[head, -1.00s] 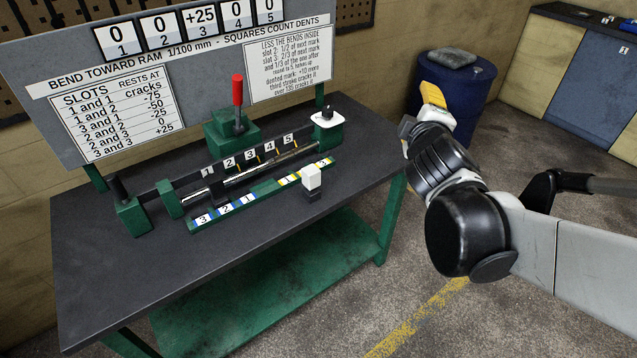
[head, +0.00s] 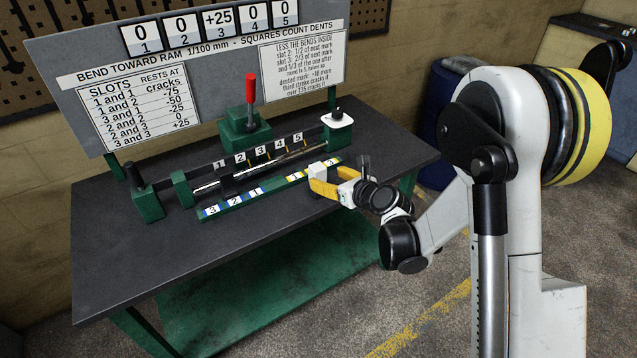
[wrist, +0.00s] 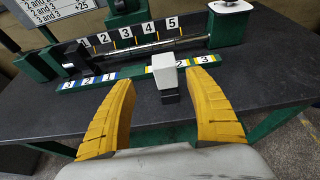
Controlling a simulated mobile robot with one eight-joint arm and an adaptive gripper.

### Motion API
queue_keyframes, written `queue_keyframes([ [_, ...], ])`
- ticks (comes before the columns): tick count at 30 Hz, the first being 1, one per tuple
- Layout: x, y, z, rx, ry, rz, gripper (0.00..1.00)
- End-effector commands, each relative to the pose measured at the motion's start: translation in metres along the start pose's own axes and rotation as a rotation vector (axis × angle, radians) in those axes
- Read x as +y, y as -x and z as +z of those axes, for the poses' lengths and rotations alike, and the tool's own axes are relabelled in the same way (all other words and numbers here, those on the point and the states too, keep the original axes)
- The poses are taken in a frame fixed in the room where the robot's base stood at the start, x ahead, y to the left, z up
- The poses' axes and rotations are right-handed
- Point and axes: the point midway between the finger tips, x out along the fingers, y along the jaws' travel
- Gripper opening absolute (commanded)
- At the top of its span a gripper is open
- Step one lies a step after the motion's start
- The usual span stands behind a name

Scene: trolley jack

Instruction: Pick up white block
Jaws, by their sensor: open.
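In the head view the white block (head: 318,170) shows at the tips of my gripper. My gripper (wrist: 163,95) is open, with one yellow finger on each side of the block's line and a gap to each side. The block lies ahead, near the fingertip level; I cannot tell whether it is fully between the tips. In the head view my gripper (head: 322,180) reaches in from the right.
Behind that is the green bending fixture with a rod (head: 205,187) and a red-handled lever (head: 251,88). A sign board (head: 200,75) stands at the back. The dark tabletop (head: 130,255) is clear at front left.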

Motion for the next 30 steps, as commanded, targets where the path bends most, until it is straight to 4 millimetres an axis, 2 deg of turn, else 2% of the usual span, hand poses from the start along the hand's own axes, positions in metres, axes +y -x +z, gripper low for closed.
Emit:
queue_keyframes([
  [3, 0.0, -0.021, -0.002, 0.0, 0.0, 0.001, 0.63],
  [8, -0.003, -0.038, -0.001, -0.001, -0.002, 0.0, 0.63],
  [15, -0.008, -0.073, 0.001, -0.002, -0.003, 0.0, 0.63],
  [24, -0.008, -0.078, 0.003, -0.002, -0.004, -0.001, 0.63],
  [26, -0.009, -0.078, 0.003, -0.002, -0.004, -0.001, 0.46],
  [30, -0.009, -0.077, 0.003, -0.002, -0.004, -0.001, 0.03],
])
